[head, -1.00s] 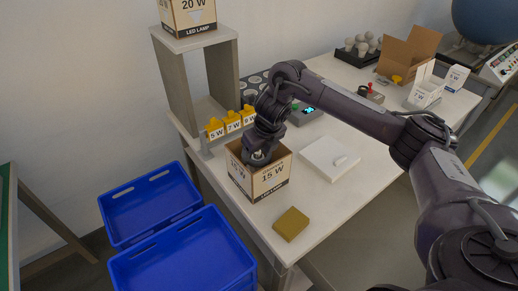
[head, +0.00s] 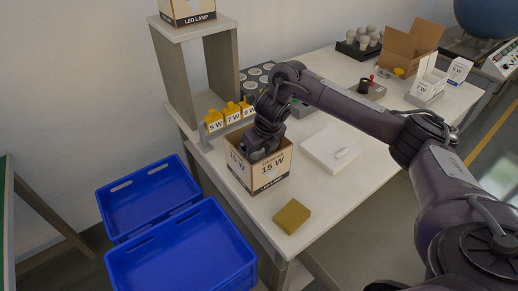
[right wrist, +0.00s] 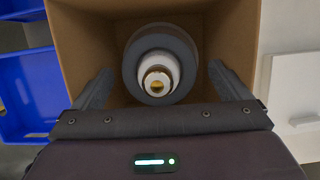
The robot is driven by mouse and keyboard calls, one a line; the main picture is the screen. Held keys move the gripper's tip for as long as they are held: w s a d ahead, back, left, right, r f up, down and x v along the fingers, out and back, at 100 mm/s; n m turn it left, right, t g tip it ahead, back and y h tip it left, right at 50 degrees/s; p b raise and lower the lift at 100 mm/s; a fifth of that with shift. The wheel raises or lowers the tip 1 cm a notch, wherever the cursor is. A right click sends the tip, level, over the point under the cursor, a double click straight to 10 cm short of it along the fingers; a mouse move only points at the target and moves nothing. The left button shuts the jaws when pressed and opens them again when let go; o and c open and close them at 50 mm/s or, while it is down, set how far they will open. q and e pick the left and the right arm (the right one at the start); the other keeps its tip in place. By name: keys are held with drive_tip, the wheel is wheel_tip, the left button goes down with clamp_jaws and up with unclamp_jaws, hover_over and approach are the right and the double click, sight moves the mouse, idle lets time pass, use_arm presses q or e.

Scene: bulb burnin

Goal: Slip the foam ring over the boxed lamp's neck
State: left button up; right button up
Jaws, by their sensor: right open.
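The open cardboard box (head: 268,174) marked 15 W LED LAMP stands at the table's near left corner. In the right wrist view, the lamp's white neck and metal cap (right wrist: 158,73) point up from inside the box (right wrist: 222,20). A dark grey ring (right wrist: 130,60), which looks like the foam ring, lies around the neck; how low it sits is hard to tell. My right gripper (head: 262,153) reaches into the box mouth from above. Its fingers (right wrist: 162,88) are apart on either side of the ring, with visible gaps. My left gripper is out of view.
A white slab (head: 325,155) with a small white piece lies right of the box. An olive block (head: 292,216) lies at the near edge. Yellow bins (head: 232,112) and a shelf (head: 230,60) holding a 20 W box stand behind. Blue crates (head: 181,250) stand left, below table height.

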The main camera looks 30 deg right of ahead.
drive_tip(key=p+v, duration=0.2)
drive_tip(key=v, duration=0.6)
drive_tip(key=shift+f, duration=0.15)
idle(0.8)
